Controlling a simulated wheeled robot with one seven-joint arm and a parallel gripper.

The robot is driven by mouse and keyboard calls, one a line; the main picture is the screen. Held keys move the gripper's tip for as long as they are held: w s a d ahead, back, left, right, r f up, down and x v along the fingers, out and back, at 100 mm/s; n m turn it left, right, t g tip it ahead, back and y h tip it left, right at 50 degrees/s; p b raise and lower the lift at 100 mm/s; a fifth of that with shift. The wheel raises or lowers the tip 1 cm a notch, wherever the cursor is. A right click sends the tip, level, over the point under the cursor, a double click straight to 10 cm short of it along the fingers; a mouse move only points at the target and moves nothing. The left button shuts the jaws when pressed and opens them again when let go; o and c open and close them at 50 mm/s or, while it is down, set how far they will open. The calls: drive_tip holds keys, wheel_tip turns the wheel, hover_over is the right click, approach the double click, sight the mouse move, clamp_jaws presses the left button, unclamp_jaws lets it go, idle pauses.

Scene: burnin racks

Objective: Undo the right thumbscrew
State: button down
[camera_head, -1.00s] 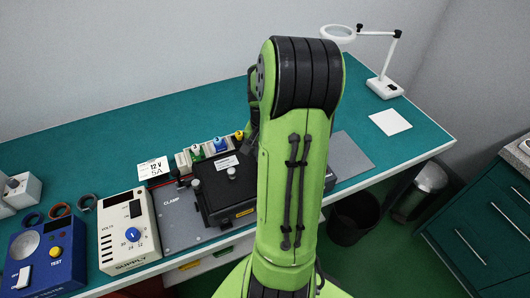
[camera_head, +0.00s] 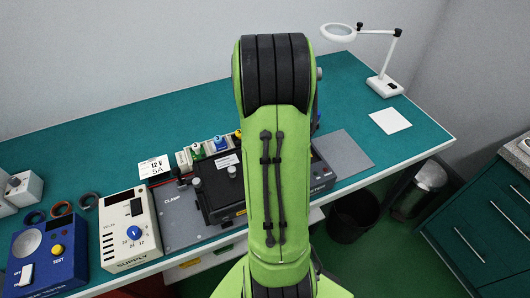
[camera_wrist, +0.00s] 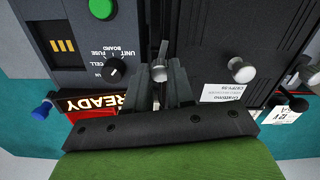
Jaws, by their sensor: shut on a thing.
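In the wrist view my gripper (camera_wrist: 160,82) is shut on a small silver thumbscrew (camera_wrist: 160,70), which shows between the fingertips at the right-hand edge of the black lidded fixture. In the head view my arm hides the gripper and this screw. Two other silver knobs show: a middle knob (camera_wrist: 242,69) on the lid, also in the head view (camera_head: 232,171), and a far one at the lid's left side (camera_head: 197,182). The black fixture (camera_head: 213,203) sits on a grey plate marked CLAMP (camera_head: 180,232).
A dark grey tester (camera_wrist: 75,35) with a green button and a READY panel (camera_wrist: 92,103) stands close beside the gripper. A supply box (camera_head: 128,225) and blue test box (camera_head: 48,245) stand left.

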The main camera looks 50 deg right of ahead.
drive_tip(key=shift+n, duration=1)
drive_tip(key=c, duration=1)
unclamp_jaws()
drive_tip(key=shift+r, duration=0.1)
wheel_tip(320, 180, up, 16)
drive_tip(key=p, duration=0.3)
drive_tip(key=shift+f, duration=0.25)
